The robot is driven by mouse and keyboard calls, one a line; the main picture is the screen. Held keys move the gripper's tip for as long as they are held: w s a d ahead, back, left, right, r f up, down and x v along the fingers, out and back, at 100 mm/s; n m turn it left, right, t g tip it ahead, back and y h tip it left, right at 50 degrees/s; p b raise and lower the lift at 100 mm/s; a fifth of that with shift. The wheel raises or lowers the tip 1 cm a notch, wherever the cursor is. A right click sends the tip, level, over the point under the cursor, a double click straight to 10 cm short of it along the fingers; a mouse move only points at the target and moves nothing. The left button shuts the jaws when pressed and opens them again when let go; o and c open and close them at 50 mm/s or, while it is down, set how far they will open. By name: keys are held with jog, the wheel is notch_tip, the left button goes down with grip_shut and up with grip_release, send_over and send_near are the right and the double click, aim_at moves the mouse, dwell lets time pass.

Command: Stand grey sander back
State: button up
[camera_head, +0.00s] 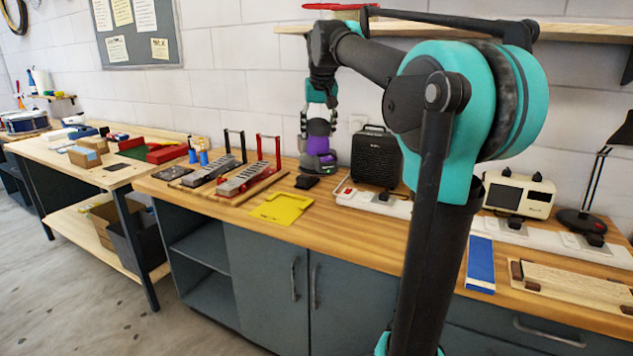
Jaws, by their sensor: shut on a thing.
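My gripper (319,115) is at the back of the wooden workbench, left of the black amplifier, pointing down. It is shut on the top of an upright tool, which looks like the sander (319,146). The tool shows purple with dark grey parts rather than plain grey. Its wider base is at or just above the bench top near the wall; I cannot tell whether it touches. My fingers hide part of its top.
A black amplifier (376,156) stands close right of the tool. A small black object (307,181) lies in front. A yellow plate (283,208) lies nearer the bench edge. A white power strip (372,199) runs rightward.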

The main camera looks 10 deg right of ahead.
aim_at(321, 157)
notch_tip(321, 157, down, 19)
dwell(0.8)
jog(key=shift+f, duration=0.2)
jog(key=shift+f, duration=0.15)
jog(key=shift+s+f, duration=0.15)
jog(key=shift+f, duration=0.2)
grip_shut()
jog(key=o, duration=1.4)
grip_release()
jog(key=v, duration=1.3)
jog(key=shift+w+r, duration=0.15)
jog(key=shift+w, duration=0.15)
